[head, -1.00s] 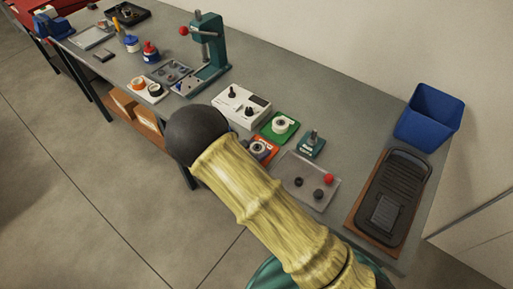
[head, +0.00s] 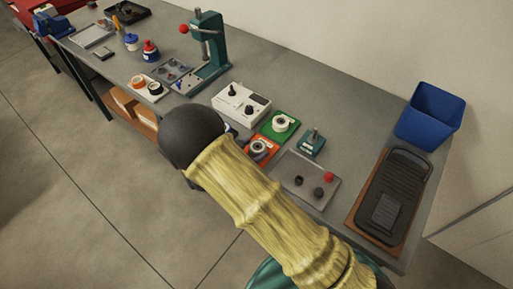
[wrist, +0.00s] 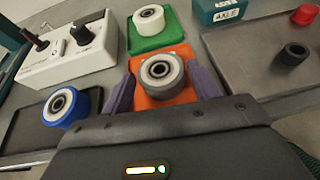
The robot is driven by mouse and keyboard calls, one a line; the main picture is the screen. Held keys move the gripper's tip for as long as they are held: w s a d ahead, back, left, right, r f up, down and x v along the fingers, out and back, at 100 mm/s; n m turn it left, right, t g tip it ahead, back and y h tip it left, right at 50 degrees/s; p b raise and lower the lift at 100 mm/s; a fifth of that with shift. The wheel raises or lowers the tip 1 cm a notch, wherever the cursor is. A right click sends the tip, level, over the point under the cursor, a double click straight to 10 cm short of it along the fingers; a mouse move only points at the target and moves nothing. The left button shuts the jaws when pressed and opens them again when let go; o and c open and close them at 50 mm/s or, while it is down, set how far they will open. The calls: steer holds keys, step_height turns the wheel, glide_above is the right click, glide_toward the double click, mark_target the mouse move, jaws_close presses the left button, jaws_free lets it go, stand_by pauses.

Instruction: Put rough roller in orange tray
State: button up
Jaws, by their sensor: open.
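In the wrist view a grey roller (wrist: 162,72) with a dark hub sits on the orange tray (wrist: 165,99); I cannot tell whether its surface is rough. In the head view the roller (head: 259,147) also shows on the orange tray (head: 271,151). My gripper (wrist: 160,74) is open, its purple fingers one on each side of the grey roller. I cannot tell whether they touch it. In the head view my gripper is hidden behind my arm.
A blue-rimmed roller (wrist: 66,107) is on a dark tray (wrist: 25,128) at left. A white roller (wrist: 149,19) is on the green tray (wrist: 151,42) just behind. A white control box (wrist: 70,50), a teal AXLE block (wrist: 222,10) and a grey tray (wrist: 245,70) stand close by.

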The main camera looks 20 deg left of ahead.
steer(key=b+v, duration=0.1)
steer(key=v, duration=0.9)
steer(key=shift+f, duration=0.1)
stand_by(0.3)
steer(key=d+m+g, duration=0.1)
steer(key=d, duration=0.2)
steer(key=w+d+r+m+g+h, duration=0.1)
steer(key=d+m, duration=0.1)
steer(key=w+d+m+g+h, duration=0.1)
steer(key=d+m+g, duration=0.1)
steer(key=d, duration=0.1)
steer(key=shift+w+d+r, duration=0.15)
steer(key=shift+d+r, duration=0.05)
steer(key=shift+d, duration=0.15)
steer(key=s+d+r+m+g+y, duration=0.1)
steer(key=d+r+m+y, duration=0.1)
steer(key=d+m, duration=0.6)
steer(key=s+d+r+m+g+y, duration=0.2)
steer(key=d+r+m+y, duration=0.1)
steer(key=d+m, duration=0.6)
steer(key=s+d+r+m+g+y, duration=0.2)
steer(key=d+r+m+y, duration=0.1)
steer(key=d+m, duration=0.5)
steer(key=shift+d+r+m, duration=0.2)
steer(key=shift+r+m, duration=0.1)
steer(key=shift+r, duration=0.05)
